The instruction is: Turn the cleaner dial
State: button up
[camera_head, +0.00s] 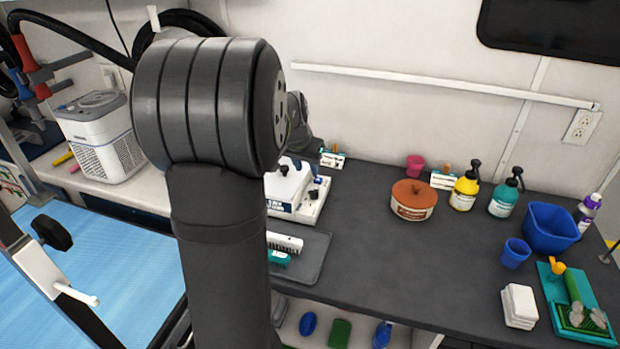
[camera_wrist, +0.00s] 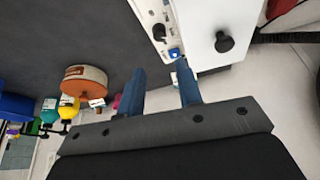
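The cleaner is a white device (camera_head: 284,188) on the dark counter, partly hidden behind my arm in the head view. In the wrist view its white box (camera_wrist: 207,22) carries a black knob (camera_wrist: 224,42). Its lower base panel (camera_wrist: 150,14) has another black dial (camera_wrist: 158,32) and a small blue button (camera_wrist: 174,53). I cannot tell which knob is the cleaner dial. My gripper (camera_wrist: 160,67) is open, with two blue fingers apart and nothing seen between them. The fingertips point toward the base panel, near the blue button; contact cannot be told.
A dark tray (camera_head: 312,262) with a white comb-like item and a teal brush lies in front of the device. A brown round tub (camera_head: 413,199), a yellow bottle (camera_head: 465,190) and a teal bottle (camera_head: 505,196) stand to the right. The counter between tray and tub is clear.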

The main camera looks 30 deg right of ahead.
aim_at(314, 191)
jog(key=shift+v, duration=2.3)
jog(key=shift+f, duration=0.15)
jog(key=x, duration=1.7)
jog(key=shift+w+d, duration=0.1)
jog(key=shift+w, duration=0.05)
jog(key=shift+f, duration=0.25)
jog(key=shift+r+n+t, duration=0.2)
jog(key=shift+n+t, duration=0.1)
jog(key=shift+n, duration=0.3)
jog(key=shift+d+n+t+y, duration=0.1)
jog(key=shift+n+t+y, duration=0.25)
jog(key=shift+n, duration=0.8)
jog(key=shift+n+t+y, duration=0.15)
jog(key=shift+n+y, duration=0.4)
jog(key=shift+n, duration=0.6)
jog(key=shift+s+r, duration=0.2)
jog(key=shift+r, duration=0.2)
jog(key=v, duration=1.3)
